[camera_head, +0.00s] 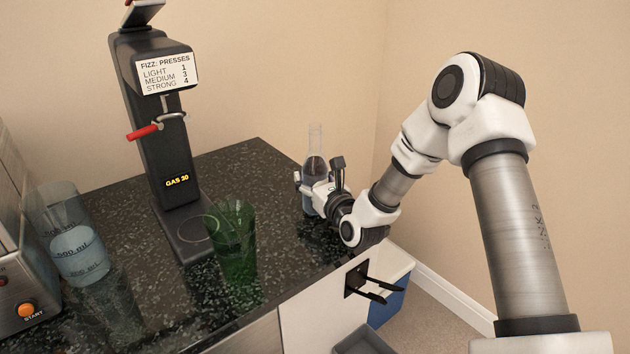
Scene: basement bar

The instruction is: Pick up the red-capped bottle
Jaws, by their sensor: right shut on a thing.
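A clear, narrow-necked bottle (315,141) stands upright at the far right corner of the dark stone counter, close to the wall. No red cap shows on its top. My right gripper (312,187) reaches in from the right and is shut on this bottle around its body. The gripper covers much of the bottle's middle, and I cannot tell whether its base touches the counter. My left gripper is out of view.
A black fizz machine (165,150) with a red lever stands mid-counter. A green glass (236,245) is before it. A measuring jug (75,240) and a metal appliance (20,285) are at left. A black bracket (372,286) juts from the counter's side above bins.

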